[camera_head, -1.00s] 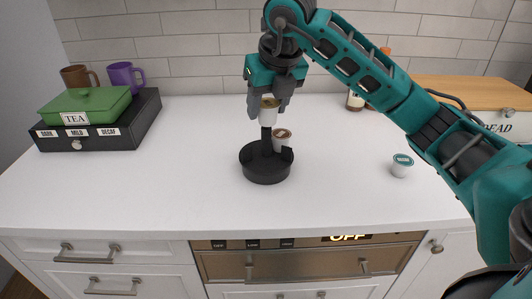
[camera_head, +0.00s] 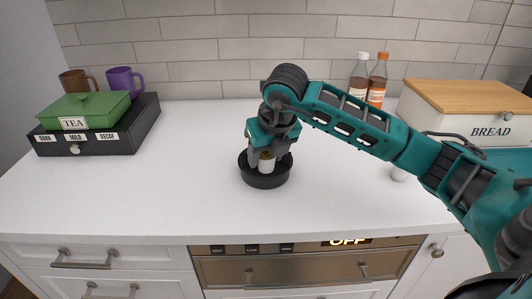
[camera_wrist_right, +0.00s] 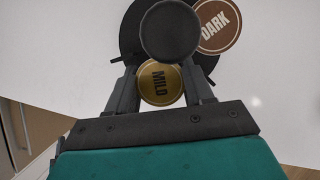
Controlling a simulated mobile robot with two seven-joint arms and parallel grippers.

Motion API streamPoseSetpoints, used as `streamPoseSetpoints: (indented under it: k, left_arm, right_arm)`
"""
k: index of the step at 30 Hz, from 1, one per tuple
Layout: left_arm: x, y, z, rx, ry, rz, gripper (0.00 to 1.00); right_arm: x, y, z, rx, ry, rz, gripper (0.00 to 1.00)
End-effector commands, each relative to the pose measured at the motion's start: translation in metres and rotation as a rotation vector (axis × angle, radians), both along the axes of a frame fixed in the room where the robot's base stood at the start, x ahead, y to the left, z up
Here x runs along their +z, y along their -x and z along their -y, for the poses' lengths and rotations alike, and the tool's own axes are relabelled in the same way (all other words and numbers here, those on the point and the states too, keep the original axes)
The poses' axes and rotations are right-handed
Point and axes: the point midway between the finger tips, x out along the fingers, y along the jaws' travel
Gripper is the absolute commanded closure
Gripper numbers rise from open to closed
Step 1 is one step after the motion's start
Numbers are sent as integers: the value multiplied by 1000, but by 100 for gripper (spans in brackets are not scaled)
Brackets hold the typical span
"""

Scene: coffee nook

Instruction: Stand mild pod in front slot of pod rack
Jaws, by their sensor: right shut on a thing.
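The mild pod, white with a gold lid marked MILD, is between my right gripper's fingers (camera_head: 266,158); in the right wrist view its lid (camera_wrist_right: 160,84) shows between the fingertips. My right gripper is shut on it, low over the front of the round black pod rack (camera_head: 265,181). In the right wrist view the rack's post top (camera_wrist_right: 170,32) is just beyond the pod. A brown-lidded DARK pod (camera_wrist_right: 216,25) stands in the rack beside the post. Whether the mild pod rests in the slot is hidden. My left gripper is not in view.
A black drawer box (camera_head: 126,133) with a green TEA tin (camera_head: 88,107) and two mugs stands at left. Bottles (camera_head: 376,80) and a bread box (camera_head: 455,125) stand at right. The counter's middle is clear.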

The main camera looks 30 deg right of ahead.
Motion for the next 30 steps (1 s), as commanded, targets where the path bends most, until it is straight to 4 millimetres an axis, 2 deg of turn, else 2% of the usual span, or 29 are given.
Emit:
streamPoseSetpoints:
  k: [3, 4, 6, 14, 18, 30]
  left_arm:
    - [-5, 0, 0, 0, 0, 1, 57]
    - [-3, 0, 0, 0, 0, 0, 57]
    - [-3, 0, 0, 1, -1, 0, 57]
    - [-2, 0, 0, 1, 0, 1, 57]
    - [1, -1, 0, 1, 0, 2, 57]
    - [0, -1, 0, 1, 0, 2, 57]
  right_arm:
    - [-5, 0, 0, 0, 0, 0, 77]
    - [-3, 0, 0, 0, 0, 0, 46]
    - [-3, 0, 0, 0, 0, -1, 39]
    - [-2, 0, 0, 0, 1, -1, 38]
    - [7, 2, 0, 0, 0, 2, 38]
    - [83, 33, -5, 0, 0, 4, 38]
